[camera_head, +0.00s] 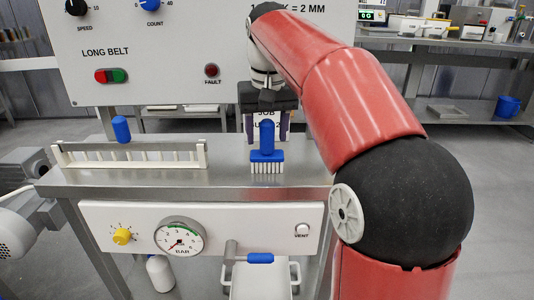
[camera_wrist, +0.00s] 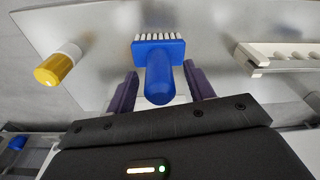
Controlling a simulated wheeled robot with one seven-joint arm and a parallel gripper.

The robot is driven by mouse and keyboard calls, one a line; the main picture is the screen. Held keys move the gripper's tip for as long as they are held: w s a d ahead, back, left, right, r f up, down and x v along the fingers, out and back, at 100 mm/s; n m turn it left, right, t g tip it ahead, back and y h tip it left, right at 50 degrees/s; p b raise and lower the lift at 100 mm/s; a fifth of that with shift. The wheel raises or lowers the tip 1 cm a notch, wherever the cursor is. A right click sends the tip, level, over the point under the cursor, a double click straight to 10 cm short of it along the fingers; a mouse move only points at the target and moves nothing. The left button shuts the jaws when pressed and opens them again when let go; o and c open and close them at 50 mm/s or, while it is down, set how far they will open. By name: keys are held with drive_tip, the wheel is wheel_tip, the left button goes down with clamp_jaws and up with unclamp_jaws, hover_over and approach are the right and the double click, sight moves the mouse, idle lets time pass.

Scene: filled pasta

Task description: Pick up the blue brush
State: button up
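The blue brush (camera_head: 267,155) stands upright on the steel bench top, its rounded handle up and white bristles down. In the wrist view the brush (camera_wrist: 160,72) shows in the middle, its head and bristles beyond the fingertips. My gripper (camera_head: 267,137) has two purple fingers, one on either side of the handle. In the wrist view my gripper (camera_wrist: 162,80) is open, with a visible gap between each finger and the handle. I see no contact with the brush.
A white slotted rack (camera_head: 130,154) stands left of the brush, with a blue rounded piece (camera_head: 121,129) behind it. A yellow-and-white cylinder (camera_wrist: 58,65) is at left in the wrist view. A control panel (camera_head: 165,50) rises behind the bench.

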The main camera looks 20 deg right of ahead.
drive_tip(key=c, duration=1)
drive_tip(key=shift+o, duration=0.2)
